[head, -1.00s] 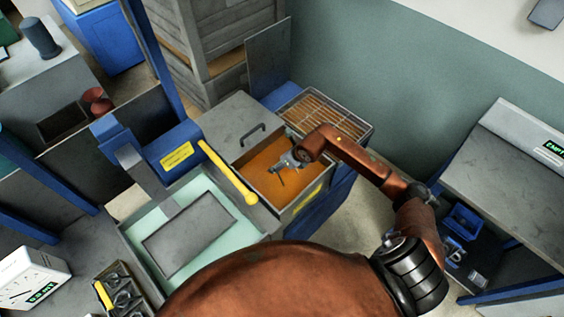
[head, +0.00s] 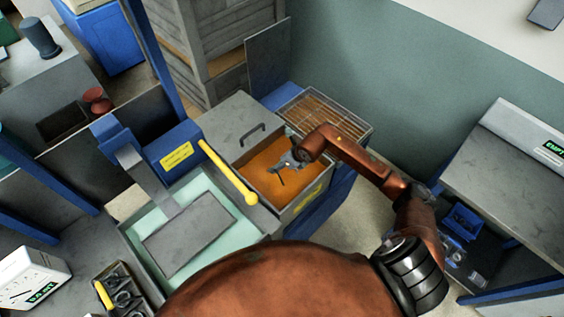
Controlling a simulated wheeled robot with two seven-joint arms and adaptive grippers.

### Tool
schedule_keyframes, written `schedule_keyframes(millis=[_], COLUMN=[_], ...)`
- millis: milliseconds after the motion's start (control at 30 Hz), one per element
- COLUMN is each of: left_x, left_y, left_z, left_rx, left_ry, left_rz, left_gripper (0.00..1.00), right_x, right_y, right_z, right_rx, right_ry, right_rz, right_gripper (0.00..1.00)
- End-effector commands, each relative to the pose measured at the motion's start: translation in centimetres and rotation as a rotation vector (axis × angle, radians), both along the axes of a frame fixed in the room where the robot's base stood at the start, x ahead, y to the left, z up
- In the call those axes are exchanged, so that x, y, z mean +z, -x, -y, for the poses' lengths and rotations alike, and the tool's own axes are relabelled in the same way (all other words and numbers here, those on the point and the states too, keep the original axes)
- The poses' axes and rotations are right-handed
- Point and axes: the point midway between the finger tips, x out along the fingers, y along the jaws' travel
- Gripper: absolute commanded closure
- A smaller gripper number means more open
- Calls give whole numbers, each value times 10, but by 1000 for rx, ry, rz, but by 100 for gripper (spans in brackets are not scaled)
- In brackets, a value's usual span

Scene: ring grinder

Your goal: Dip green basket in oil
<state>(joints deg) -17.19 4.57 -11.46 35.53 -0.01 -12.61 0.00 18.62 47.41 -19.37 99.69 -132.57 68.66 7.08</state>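A tank of orange-brown liquid (head: 262,183), which looks like the oil, stands open in the middle of the head view. My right gripper (head: 284,168) points down over this tank, low near the liquid. A thin dark piece shows just under its fingers, too small to make out. I cannot tell whether the fingers are open or shut. No clearly green basket shows. A tray with a yellow handle (head: 104,296) holding several dark rings stands at the bottom left. My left gripper is not in view.
A wire rack (head: 330,112) sits behind the oil tank. A grey lid with a handle (head: 240,122) lies beside the oil. A yellow lever (head: 228,172) stands between the oil and a pale green bath (head: 140,238). A grey workbench (head: 512,190) is at right.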

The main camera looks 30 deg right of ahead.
Motion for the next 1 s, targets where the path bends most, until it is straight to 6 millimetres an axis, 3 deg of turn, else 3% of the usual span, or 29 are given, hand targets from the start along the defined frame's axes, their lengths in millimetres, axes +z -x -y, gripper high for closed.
schedule_keyframes(millis=[1000], left_x=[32], left_y=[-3], left_z=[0], left_rx=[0], left_ry=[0], left_rz=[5], left_gripper=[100], right_x=[55], right_y=[-2], right_z=[0], right_rx=[1], right_ry=[-1], right_rz=[5], right_gripper=[85])
